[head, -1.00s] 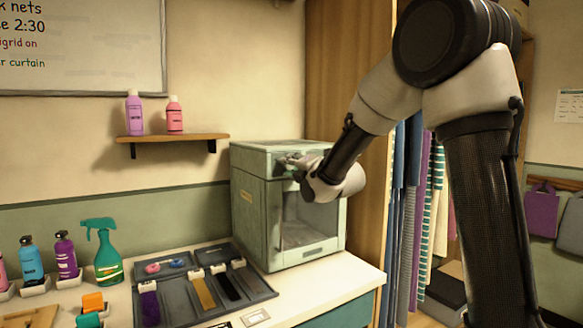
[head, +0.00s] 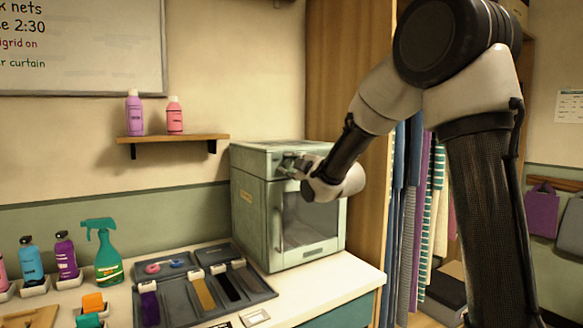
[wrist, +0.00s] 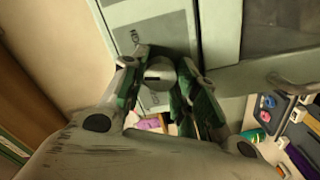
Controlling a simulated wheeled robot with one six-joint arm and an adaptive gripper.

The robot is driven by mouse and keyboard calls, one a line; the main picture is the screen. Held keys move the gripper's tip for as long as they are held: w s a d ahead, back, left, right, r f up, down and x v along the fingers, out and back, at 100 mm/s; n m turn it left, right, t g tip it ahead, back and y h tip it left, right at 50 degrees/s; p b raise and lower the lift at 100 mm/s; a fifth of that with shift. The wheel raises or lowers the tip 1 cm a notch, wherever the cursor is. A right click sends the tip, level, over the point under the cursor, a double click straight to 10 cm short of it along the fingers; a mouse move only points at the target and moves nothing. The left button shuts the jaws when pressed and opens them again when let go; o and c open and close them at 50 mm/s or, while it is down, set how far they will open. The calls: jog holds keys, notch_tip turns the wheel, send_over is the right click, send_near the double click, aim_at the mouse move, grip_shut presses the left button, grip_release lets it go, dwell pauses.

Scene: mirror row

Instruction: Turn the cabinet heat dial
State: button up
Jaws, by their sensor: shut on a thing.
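The pale green cabinet (head: 256,215) stands on the counter with its glass door closed. Its heat dial is a grey round knob with a dark mark across it, and it shows in the wrist view (wrist: 160,73) between my fingers. In the head view my gripper (head: 291,166) is at the upper front of the cabinet and hides the dial. In the wrist view my gripper (wrist: 162,68) is shut on the dial, one finger on each side.
The cabinet's vertical door handle (head: 280,228) is below my gripper. A green spray bottle (head: 107,256) and other bottles stand further left. A wooden panel (head: 345,70) rises behind the cabinet.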

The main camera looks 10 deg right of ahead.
jog(key=m, duration=0.4)
jog(key=shift+f+m, duration=0.1)
jog(key=shift+m, duration=0.2)
jog(key=m, duration=0.4)
dwell(0.4)
jog(key=o, duration=1)
jog(key=shift+s+d, duration=0.1)
jog(key=v, duration=1.2)
